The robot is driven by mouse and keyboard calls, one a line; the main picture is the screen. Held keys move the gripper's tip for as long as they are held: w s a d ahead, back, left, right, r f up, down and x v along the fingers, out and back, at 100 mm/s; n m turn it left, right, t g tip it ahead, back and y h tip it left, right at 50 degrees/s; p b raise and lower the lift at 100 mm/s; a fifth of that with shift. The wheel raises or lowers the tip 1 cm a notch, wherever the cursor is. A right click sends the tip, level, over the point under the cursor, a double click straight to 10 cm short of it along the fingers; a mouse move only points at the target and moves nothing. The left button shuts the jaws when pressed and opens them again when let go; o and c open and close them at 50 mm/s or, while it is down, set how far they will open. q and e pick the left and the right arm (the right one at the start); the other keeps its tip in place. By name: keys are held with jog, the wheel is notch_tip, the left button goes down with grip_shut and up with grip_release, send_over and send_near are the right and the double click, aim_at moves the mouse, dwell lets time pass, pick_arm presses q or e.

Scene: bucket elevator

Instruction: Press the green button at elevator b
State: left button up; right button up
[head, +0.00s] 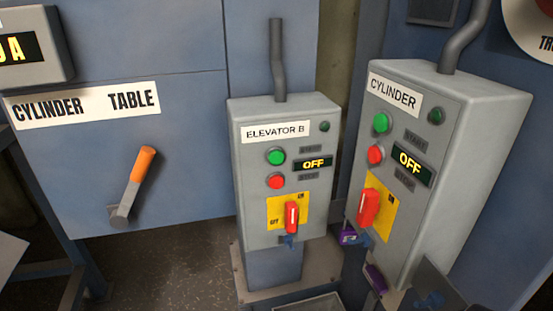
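The Elevator B control box (254,199) is a grey box in the middle of the head view, labelled "ELEVATOR B". Its green button (276,156) is at the upper left of its front, above a red button (276,181). A small display (313,164) to the right of the buttons reads "OFF". A dark green lamp (324,126) sits at the upper right. A red rotary switch (292,217) on a yellow plate stands upright below. Nothing covers the green button. Neither of my grippers can be made out in this view.
A similar "CYLINDER" box (441,145) stands close on the right, with its own green button (381,122) and an "OFF" display. Purple items (348,235) hang near it. On the left, an orange-handled lever (137,179) sticks out from a blue panel (180,110).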

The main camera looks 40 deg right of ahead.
grip_shut()
dwell(1.3)
